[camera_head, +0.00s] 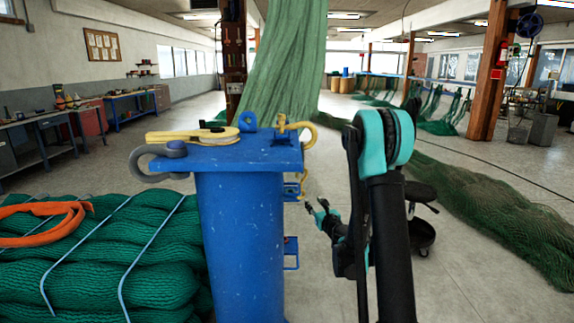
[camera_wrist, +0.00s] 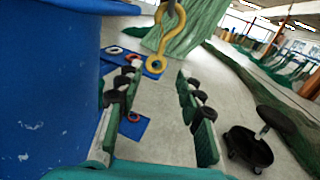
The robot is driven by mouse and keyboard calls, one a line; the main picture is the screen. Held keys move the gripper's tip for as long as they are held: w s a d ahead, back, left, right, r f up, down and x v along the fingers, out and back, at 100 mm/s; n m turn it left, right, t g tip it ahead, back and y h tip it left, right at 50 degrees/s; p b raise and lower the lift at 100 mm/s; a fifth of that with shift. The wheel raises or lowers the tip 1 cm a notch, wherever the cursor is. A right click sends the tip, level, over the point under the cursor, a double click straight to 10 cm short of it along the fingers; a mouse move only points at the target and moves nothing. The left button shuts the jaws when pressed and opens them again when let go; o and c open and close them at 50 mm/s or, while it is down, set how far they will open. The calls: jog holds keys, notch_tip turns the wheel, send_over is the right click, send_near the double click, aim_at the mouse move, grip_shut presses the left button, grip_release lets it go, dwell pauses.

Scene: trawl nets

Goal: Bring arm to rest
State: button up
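My gripper (camera_head: 318,208) hangs beside the blue post (camera_head: 241,240), just to its right in the head view. In the wrist view my gripper (camera_wrist: 157,103) has its two fingers wide apart with only floor between them, so it is open and empty. My arm is folded, with its turquoise elbow high at the right of the post. A yellow hook (camera_head: 296,128) hangs at the right edge of the post's top plate. It also shows in the wrist view (camera_wrist: 171,35), beyond the fingertips and apart from them.
A yellow hook tool (camera_head: 195,136) and a grey shackle (camera_head: 160,160) are on the post's top. Bundled green nets (camera_head: 150,260) with an orange strap (camera_head: 50,222) lie at left. A black wheeled stool (camera_head: 420,212) and a net pile (camera_head: 490,205) stand at right. Floor between is clear.

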jog(key=s+a+n+g+y, duration=0.15)
jog(key=s+n+g, duration=0.25)
jog(key=s+n, duration=0.55)
jog(key=s+a+n+g, duration=0.2)
jog(key=s+n+g, duration=0.1)
jog(key=s+n, duration=0.7)
jog(key=s+d+f+n+g+h, duration=0.3)
jog(key=s+d+f+n, duration=0.1)
jog(key=s, duration=0.6)
jog(key=s+d+f+n+g+h, duration=0.3)
jog(key=s+d+n, duration=0.4)
jog(key=s, duration=0.4)
jog(key=shift+s+d+f+n, duration=0.2)
jog(key=shift+d+f+n, duration=0.05)
jog(key=shift+f+n, duration=0.6)
